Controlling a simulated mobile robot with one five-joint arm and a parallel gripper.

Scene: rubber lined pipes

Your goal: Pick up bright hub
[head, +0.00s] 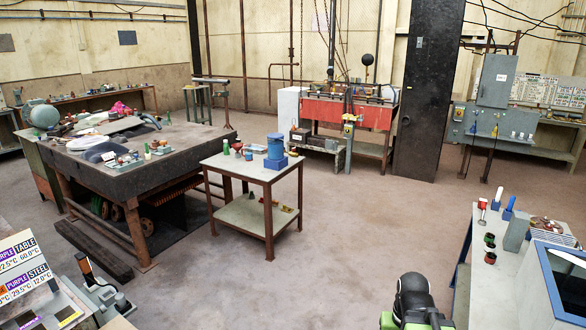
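I cannot tell for sure which object is the bright hub. Small objects stand on several surfaces and are too small to make out clearly. The small steel-topped table (247,172) in the middle holds a blue cylindrical piece (275,148) on a blue base, with small green, red and white items at its left. The right-hand bench (490,292) holds small red, green and blue-handled items. A black and green part (412,300) at the bottom edge seems to be mine. No gripper fingers show in this view.
A large dark workbench (140,172) with tools and small parts stands at left. A red bench (345,113) and a dark pillar (428,95) stand at the back. Signs with temperatures (22,262) are at lower left. The concrete floor (370,225) is open in the middle.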

